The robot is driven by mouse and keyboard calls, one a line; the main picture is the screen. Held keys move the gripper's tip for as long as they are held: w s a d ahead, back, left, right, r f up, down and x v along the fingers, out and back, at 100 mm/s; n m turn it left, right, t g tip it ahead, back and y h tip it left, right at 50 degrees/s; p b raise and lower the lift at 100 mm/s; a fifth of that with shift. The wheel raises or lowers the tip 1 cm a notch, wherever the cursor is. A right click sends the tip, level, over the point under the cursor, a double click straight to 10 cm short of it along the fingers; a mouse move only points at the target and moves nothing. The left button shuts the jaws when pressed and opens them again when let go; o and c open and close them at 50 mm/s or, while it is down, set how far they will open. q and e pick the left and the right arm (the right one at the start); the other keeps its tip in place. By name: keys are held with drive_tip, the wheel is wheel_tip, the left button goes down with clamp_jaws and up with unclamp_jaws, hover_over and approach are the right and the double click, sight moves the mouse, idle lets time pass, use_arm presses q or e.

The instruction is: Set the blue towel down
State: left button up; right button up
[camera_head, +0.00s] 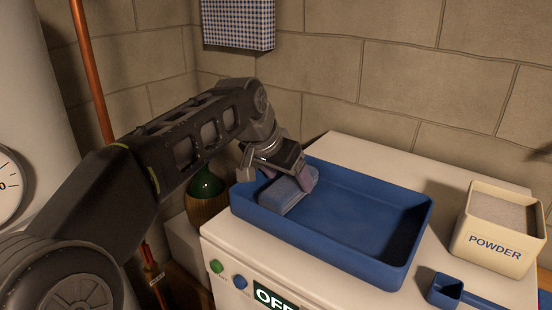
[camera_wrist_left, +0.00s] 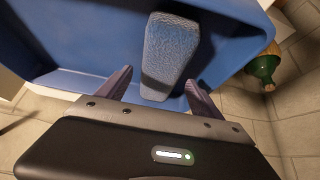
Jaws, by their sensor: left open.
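The blue towel (camera_head: 281,196) is a folded light-blue block lying in the left end of a blue tray (camera_head: 335,235), which sits on a white machine top. In the left wrist view the towel (camera_wrist_left: 168,50) lies in the tray (camera_wrist_left: 60,80), between and beyond my fingers. My left gripper (camera_head: 285,180) is open over the tray's left end, its fingers on either side of the towel. In the left wrist view the left gripper (camera_wrist_left: 160,90) has a finger each side, with gaps to the towel. My right gripper is not in view.
A box of powder (camera_head: 497,225) stands right of the tray on the white machine (camera_head: 370,160), with a blue scoop (camera_head: 446,290) in front. A green and brown bottle (camera_head: 207,190) stands left of the machine. A copper pipe (camera_head: 92,75) rises at the left. The tray's right half is empty.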

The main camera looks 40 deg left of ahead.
use_arm(q)
drive_tip(key=v, duration=0.9)
drive_tip(key=shift+s+d+r+b, duration=0.1)
drive_tip(key=shift+s+r+b, duration=0.1)
drive_tip(key=shift+r+b, duration=0.15)
